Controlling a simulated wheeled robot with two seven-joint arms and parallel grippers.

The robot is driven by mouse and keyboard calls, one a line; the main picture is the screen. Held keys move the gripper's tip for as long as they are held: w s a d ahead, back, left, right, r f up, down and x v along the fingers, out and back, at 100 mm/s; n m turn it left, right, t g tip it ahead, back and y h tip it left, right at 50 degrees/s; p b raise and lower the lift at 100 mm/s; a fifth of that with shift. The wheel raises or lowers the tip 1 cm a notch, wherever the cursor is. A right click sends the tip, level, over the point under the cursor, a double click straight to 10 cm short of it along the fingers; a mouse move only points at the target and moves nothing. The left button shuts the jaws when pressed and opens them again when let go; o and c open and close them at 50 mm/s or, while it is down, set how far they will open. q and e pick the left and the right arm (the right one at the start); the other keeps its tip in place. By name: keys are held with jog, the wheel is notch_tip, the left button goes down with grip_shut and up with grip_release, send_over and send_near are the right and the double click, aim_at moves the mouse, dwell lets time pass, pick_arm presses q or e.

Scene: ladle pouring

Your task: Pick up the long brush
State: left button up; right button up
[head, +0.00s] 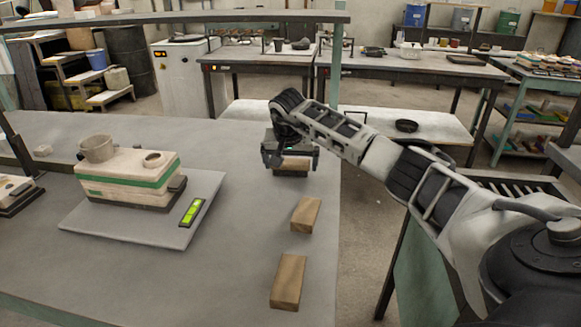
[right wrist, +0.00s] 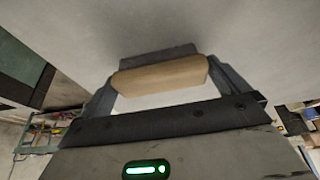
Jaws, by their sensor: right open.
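A brush (head: 293,167) with a wooden top and a dark lower part lies on the grey table near its right edge. In the right wrist view the brush (right wrist: 160,76) sits between the fingers, its wooden side facing me. My right gripper (head: 291,157) is open, with one finger at each end of the wood. I cannot tell whether the fingers touch it. Two more wooden blocks lie nearer along the same edge, a middle one (head: 305,214) and a near one (head: 288,282). I cannot tell which piece is the long brush. My left gripper is out of view.
A cream and green device (head: 128,178) with cups on top stands on a grey board (head: 140,228) at the left, beside a green display (head: 192,212). The table (head: 240,270) is clear between the board and the blocks. An overhead shelf (head: 230,17) crosses the back.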

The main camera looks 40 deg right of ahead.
aim_at(290, 160)
jog(key=c, duration=0.7)
jog(key=shift+r, duration=0.15)
jog(key=shift+r, duration=0.2)
notch_tip(290, 160, up, 3)
jog(key=shift+w+f, duration=0.1)
jog(key=shift+f, duration=0.1)
jog(key=a+r, duration=0.3)
jog(key=a, duration=0.1)
jog(key=s+a+r, duration=0.1)
jog(key=a+r, duration=0.2)
jog(key=a, duration=0.2)
jog(key=a+r, duration=0.3)
jog(key=a, duration=0.2)
jog(key=shift+s+r, duration=0.15)
jog(key=shift+r, duration=0.25)
